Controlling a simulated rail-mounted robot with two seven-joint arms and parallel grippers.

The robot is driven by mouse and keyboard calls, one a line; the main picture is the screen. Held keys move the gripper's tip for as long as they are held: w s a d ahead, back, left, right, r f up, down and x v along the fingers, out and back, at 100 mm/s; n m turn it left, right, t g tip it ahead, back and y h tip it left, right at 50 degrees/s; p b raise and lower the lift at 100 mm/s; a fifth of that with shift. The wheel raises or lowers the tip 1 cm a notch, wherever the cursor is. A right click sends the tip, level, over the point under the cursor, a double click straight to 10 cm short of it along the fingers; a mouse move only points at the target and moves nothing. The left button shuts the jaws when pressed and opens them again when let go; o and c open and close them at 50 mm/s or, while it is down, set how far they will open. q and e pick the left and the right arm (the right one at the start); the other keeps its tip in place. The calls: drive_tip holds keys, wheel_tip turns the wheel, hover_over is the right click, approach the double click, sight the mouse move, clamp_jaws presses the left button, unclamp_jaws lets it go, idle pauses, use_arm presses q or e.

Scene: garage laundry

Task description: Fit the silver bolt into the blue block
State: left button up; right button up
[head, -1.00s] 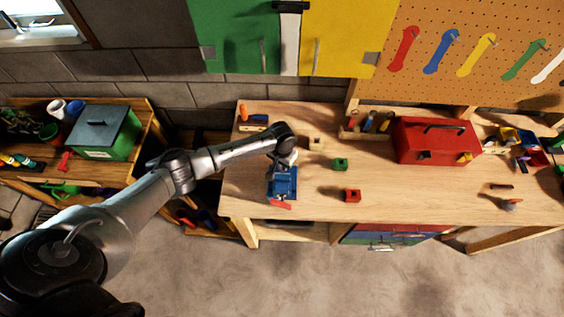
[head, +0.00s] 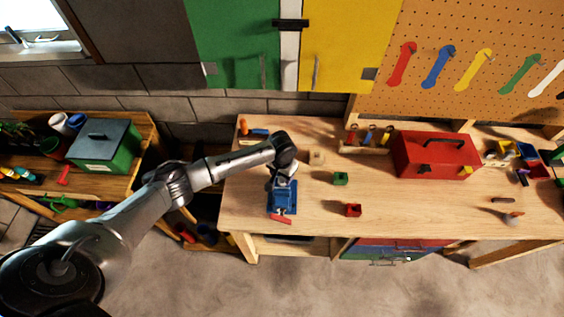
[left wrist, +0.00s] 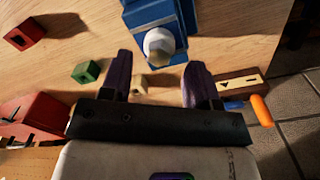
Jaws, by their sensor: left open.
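The silver bolt (left wrist: 158,46) shows its hex head in the left wrist view, over the end of a blue body (left wrist: 150,12). The bolt's shank is hidden, so I cannot tell how deep it sits. In the head view the blue body (head: 284,198) looks like a vise with a red part at its front; I cannot make out the blue block separately from it. My left gripper (head: 284,172) is above the back of this blue body. Its dark fingers (left wrist: 160,63) are open, either side of the bolt head in the picture and apart from it. My right gripper is not in view.
A green block (head: 340,179), a red block (head: 353,210) and a pale wooden block (head: 317,157) stand nearby on the workbench (head: 400,205). A red toolbox (head: 435,155) stands further right.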

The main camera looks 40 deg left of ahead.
use_arm(q)
wheel_tip(320, 180, up, 12)
drive_tip(key=b, duration=0.1)
drive_tip(key=shift+f, duration=0.25)
idle(0.6)
